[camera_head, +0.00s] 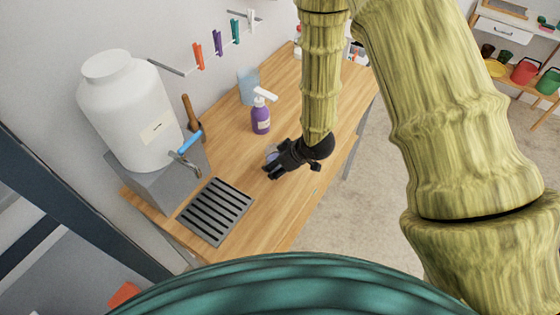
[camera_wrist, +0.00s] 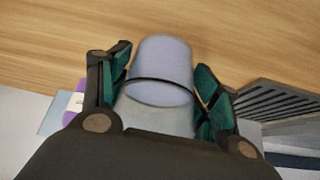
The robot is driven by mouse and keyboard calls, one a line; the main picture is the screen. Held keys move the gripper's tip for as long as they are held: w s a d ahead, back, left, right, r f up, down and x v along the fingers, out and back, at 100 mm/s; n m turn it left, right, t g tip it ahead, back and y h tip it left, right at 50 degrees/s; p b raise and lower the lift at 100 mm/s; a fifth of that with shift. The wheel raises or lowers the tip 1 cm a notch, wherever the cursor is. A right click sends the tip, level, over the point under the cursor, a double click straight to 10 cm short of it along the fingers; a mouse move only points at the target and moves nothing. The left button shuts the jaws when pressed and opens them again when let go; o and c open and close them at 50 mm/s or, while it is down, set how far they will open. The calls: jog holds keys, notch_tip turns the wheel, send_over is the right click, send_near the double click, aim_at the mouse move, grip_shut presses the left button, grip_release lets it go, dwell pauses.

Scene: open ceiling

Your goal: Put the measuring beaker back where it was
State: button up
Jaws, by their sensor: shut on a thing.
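The measuring beaker, a clear, bluish cup, shows in the wrist view (camera_wrist: 162,68) between my two green-padded fingers. My gripper (camera_wrist: 165,82) is shut on it. In the head view my gripper (camera_head: 271,170) is low over the wooden counter, and only a small pale part of the beaker (camera_head: 271,153) shows beside the fingers. I cannot tell whether the beaker touches the counter.
A purple pump bottle (camera_head: 261,115) and a light-blue clear container (camera_head: 248,86) stand behind my gripper. A slotted drain grate (camera_head: 216,211) lies front left, below the tap of a white tank (camera_head: 130,110). The wooden counter (camera_head: 300,200) is clear towards its front right edge.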

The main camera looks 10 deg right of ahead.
jog(key=shift+f, duration=0.2)
jog(key=o, duration=1.3)
jog(key=shift+c, duration=0.2)
jog(key=shift+r, duration=0.1)
jog(key=b+v, duration=0.2)
jog(key=v, duration=1)
jog(key=shift+b, duration=0.35)
jog(key=shift+r, duration=0.1)
jog(key=shift+s, duration=0.1)
